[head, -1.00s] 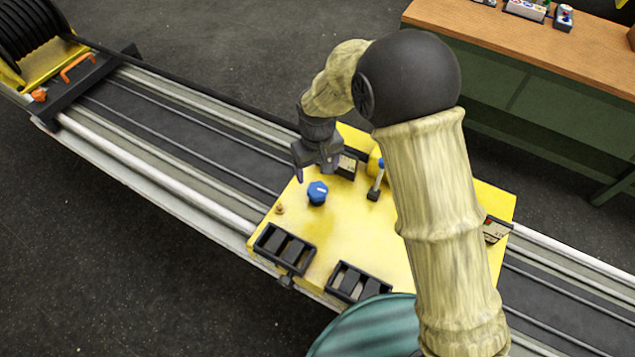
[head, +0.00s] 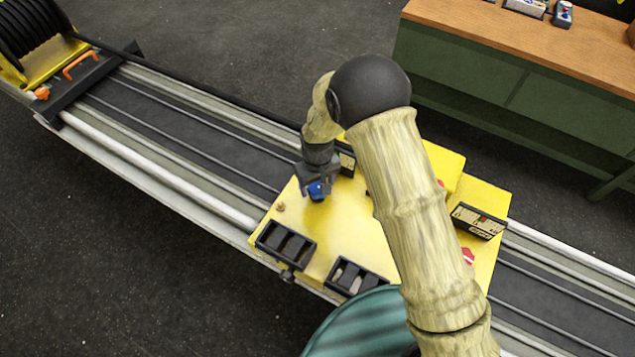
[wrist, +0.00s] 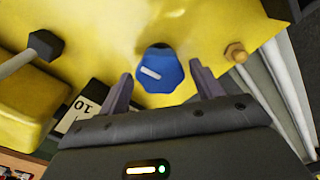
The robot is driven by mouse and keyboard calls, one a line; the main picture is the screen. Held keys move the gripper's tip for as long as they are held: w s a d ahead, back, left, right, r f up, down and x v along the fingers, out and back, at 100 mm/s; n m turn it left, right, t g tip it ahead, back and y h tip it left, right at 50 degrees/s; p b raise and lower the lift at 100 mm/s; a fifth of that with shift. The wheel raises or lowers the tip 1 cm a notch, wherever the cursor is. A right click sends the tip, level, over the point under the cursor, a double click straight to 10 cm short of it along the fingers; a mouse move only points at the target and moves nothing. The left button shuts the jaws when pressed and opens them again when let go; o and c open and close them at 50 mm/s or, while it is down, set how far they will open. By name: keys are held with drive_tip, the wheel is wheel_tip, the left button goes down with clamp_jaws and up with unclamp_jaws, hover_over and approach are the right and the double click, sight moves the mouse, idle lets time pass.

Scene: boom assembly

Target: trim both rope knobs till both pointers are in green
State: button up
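A blue knob (head: 317,191) with a white index line stands on the yellow panel (head: 335,235). In the wrist view the blue knob (wrist: 158,70) sits between the two spread fingers of my gripper (wrist: 160,76), with gaps showing on both sides. My gripper (head: 317,185) is open over the knob. A gauge (head: 347,162) behind it is partly hidden, and part of its dial (wrist: 85,110) shows in the wrist view; its pointer cannot be read. A second gauge (head: 478,220) at right has a red band; its pointer is too small to read.
Two black rocker blocks (head: 285,243) (head: 355,278) line the panel's front edge. A brass stud (wrist: 235,52) is right of the knob in the wrist view, and a grey-headed lever (wrist: 44,46) is left. A workbench (head: 540,50) stands at back right.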

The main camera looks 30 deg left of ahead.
drive_tip(key=c, duration=0.7)
drive_tip(key=shift+m+b, duration=0.35)
drive_tip(key=shift+m, duration=0.05)
drive_tip(key=m+b, duration=0.1)
drive_tip(key=m, duration=0.1)
drive_tip(key=shift+m+b, duration=0.3)
drive_tip(key=shift+m, duration=0.1)
drive_tip(key=m+b, duration=0.1)
drive_tip(key=m, duration=0.7)
drive_tip(key=shift+m, duration=2.1)
